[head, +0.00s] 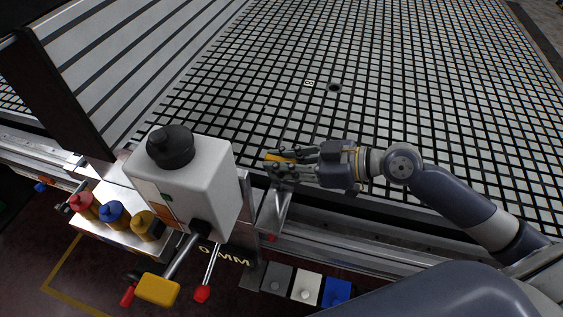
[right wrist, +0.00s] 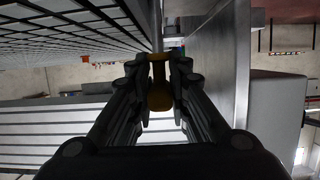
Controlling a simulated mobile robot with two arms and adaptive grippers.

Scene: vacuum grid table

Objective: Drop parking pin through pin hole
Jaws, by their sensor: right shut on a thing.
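My right gripper (head: 280,165) reaches in from the right in the head view, its fingers shut on a small orange-yellow pin (head: 273,158). In the right wrist view the amber pin (right wrist: 160,101), with a rounded end, sits between the dark fingers (right wrist: 160,80). The held pin is over or close beside a narrow metal bracket (head: 272,212) at the table's front edge. I cannot make out the pin hole, nor whether the pin touches anything. My left gripper is not in view.
A white box with a black knob (head: 171,147) stands just left of the gripper, with red-tipped levers and a yellow handle (head: 158,290) below. Red, blue and yellow knobs (head: 115,214) sit on a shelf. The grid table (head: 420,100) behind is clear.

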